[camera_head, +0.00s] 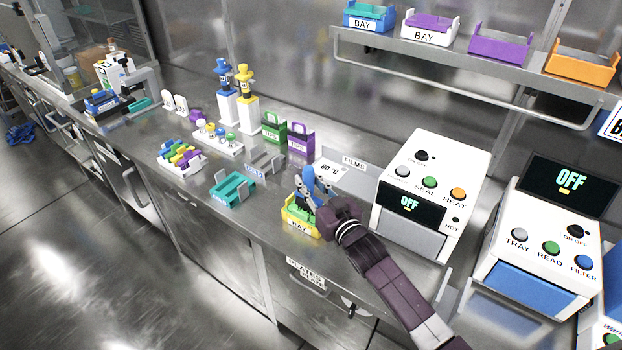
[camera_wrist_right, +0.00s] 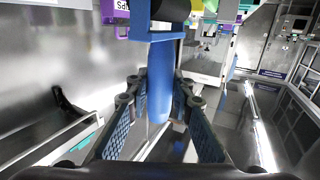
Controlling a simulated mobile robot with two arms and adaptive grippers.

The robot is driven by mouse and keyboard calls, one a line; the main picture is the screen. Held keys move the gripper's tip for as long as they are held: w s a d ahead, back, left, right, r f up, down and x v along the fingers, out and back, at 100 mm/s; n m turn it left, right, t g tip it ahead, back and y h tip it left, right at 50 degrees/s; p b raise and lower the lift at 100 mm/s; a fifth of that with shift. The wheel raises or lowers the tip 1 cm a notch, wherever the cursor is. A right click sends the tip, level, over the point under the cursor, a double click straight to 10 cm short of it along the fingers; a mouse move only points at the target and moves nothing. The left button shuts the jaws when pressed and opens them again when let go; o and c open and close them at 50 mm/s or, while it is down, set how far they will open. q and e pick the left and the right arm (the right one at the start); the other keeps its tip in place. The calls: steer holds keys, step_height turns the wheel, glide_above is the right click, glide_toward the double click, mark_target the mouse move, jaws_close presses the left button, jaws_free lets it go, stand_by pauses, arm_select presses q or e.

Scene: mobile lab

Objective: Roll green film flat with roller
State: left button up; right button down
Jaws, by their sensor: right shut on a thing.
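My right gripper (camera_head: 318,200) is shut on the blue handle of the roller (camera_head: 308,181), above the yellow tray marked BAY (camera_head: 290,228). In the right wrist view, the handle of the roller (camera_wrist_right: 160,95) stands between the two fingers of my right gripper (camera_wrist_right: 160,82), and its wider blue frame is at the top. A green piece (camera_head: 300,219), apparently the film, shows in the yellow tray. The gripper and roller partly hide it, and I cannot tell whether the roller touches it. My left gripper is not in view.
A white sealer (camera_head: 431,171) reading OFF stands right of the yellow tray. A teal holder (camera_head: 232,190) and a grey rack (camera_head: 266,160) are to its left. Green and purple tip boxes (camera_head: 300,140) stand behind. The steel bench's front edge is close to the tray.

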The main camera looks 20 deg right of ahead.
steer(key=shift+s+a, duration=0.1)
stand_by(0.3)
steer(key=shift+s+a, duration=0.4)
steer(key=shift+a, duration=0.1)
steer(key=shift+w+d, duration=0.15)
steer(key=shift+d, duration=0.05)
steer(key=shift+w+d+f+p, duration=0.1)
steer(key=shift+w+d+p, duration=0.1)
steer(key=shift+p, duration=0.1)
steer(key=shift+w+d, duration=0.25)
steer(key=shift+d, duration=0.1)
stand_by(0.5)
steer(key=shift+w+d, duration=0.25)
steer(key=shift+d, duration=0.05)
